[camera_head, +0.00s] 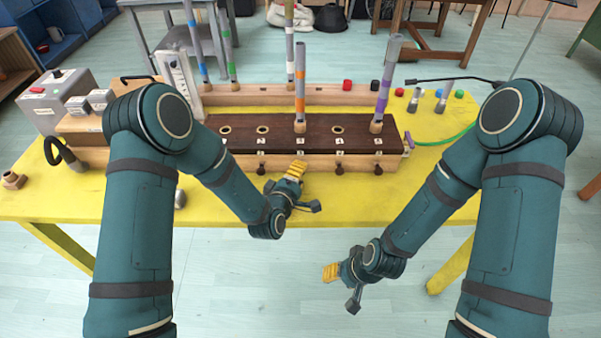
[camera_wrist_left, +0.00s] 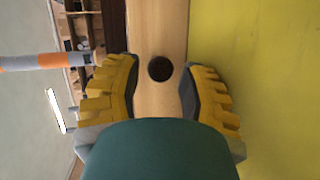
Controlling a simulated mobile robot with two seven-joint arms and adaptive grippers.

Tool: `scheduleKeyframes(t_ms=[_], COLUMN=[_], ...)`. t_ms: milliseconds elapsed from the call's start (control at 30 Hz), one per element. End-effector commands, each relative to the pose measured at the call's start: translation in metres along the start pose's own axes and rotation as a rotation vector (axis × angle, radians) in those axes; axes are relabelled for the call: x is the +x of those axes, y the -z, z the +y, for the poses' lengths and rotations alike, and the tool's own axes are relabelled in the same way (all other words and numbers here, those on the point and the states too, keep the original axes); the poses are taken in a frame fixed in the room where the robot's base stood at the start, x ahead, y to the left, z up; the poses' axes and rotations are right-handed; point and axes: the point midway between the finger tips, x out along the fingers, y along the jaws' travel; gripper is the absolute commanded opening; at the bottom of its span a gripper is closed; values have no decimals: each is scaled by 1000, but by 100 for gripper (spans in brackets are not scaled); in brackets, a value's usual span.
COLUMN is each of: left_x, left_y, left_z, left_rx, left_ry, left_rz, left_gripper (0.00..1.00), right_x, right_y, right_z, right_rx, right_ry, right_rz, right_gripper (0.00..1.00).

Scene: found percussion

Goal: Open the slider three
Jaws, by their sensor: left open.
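The long wooden box (camera_head: 230,165) has a dark top with holes, numbered labels and a row of dark slider knobs on its front. A tube with an orange band (camera_head: 300,85) stands in the third position; it also shows in the left wrist view (camera_wrist_left: 45,62). My left gripper (camera_head: 296,169) is in front of this position and hides that knob in the head view. In the left wrist view, the round dark knob of slider three (camera_wrist_left: 160,68) lies between the open, empty fingers (camera_wrist_left: 160,85), with gaps on both sides. My right gripper (camera_head: 331,272) hangs before the table; its opening is unclear.
Other slider knobs (camera_head: 340,169) stick out beside my left gripper. A tube with a purple band (camera_head: 383,90) stands at the right. A grey box (camera_head: 55,98) is at the table's left. The yellow table (camera_head: 340,205) is clear in front of the wooden box.

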Motion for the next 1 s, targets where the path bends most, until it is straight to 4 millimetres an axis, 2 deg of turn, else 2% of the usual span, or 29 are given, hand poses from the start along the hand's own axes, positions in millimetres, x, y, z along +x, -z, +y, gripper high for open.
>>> scheduleKeyframes(t_ms=[200, 500, 533, 600, 667, 1000], left_x=[18, 20, 20, 20, 20, 12], left_y=[0, 0, 0, 0, 0, -3], left_z=[-1, 0, 0, 0, 0, -2], left_rx=[0, 0, 0, 0, 0, -2], left_ry=[1, 2, 2, 2, 2, 3], left_rz=[0, 0, 0, 0, 0, 1], left_gripper=[40, 40, 42, 18, 0, 0], right_x=[3, 3, 3, 3, 3, 3], right_y=[0, 0, 0, 0, 0, 0], right_z=[1, 1, 1, 1, 1, 1], right_rx=[0, 0, 0, 0, 0, 0], right_ry=[0, 0, 0, 0, 0, 0], right_rz=[1, 2, 2, 2, 2, 1], right_gripper=[47, 47, 47, 47, 47, 47])
